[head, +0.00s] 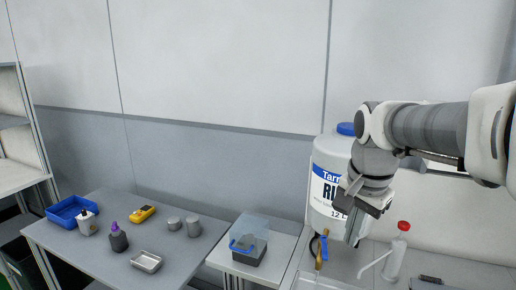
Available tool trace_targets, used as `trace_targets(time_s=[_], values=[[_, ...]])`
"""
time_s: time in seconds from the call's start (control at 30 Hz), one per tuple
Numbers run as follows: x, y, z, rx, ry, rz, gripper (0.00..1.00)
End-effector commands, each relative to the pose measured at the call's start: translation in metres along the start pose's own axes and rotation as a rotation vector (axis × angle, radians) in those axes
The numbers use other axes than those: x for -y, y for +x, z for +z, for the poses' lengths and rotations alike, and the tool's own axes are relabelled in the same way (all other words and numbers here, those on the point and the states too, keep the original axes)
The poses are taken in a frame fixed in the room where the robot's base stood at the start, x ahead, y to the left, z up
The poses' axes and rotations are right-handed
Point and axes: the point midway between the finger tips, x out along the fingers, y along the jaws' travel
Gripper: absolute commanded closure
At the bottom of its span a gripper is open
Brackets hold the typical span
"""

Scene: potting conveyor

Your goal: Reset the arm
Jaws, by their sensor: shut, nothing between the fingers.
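My gripper (354,226) hangs at the end of my arm on the right side of the head view. It points downward with its fingers together and holds nothing. It is in front of a large white container (325,160) with a blue cap and a blue and white label. The gripper covers part of the container's right side and label. My arm reaches in from the right edge, raised above the counter.
A brass tap (322,254) with a blue handle sits below the container. A red-capped bottle (396,255) stands to its right. A clear-lidded box (250,242) is left of it. A table (190,262) farther left holds a blue tray (51,217), bottles and cups.

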Motion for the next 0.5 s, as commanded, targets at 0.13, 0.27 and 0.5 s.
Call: trace_targets(time_s=[0.13, 0.27, 0.5], values=[[-0.025, -0.013, 0.035, -0.037, -0.228, -0.079, 1.0], [-0.046, -0.016, 0.065, -0.089, -0.431, -0.126, 1.0], [-0.078, -0.008, 0.107, -0.206, -0.749, -0.156, 1.0]])
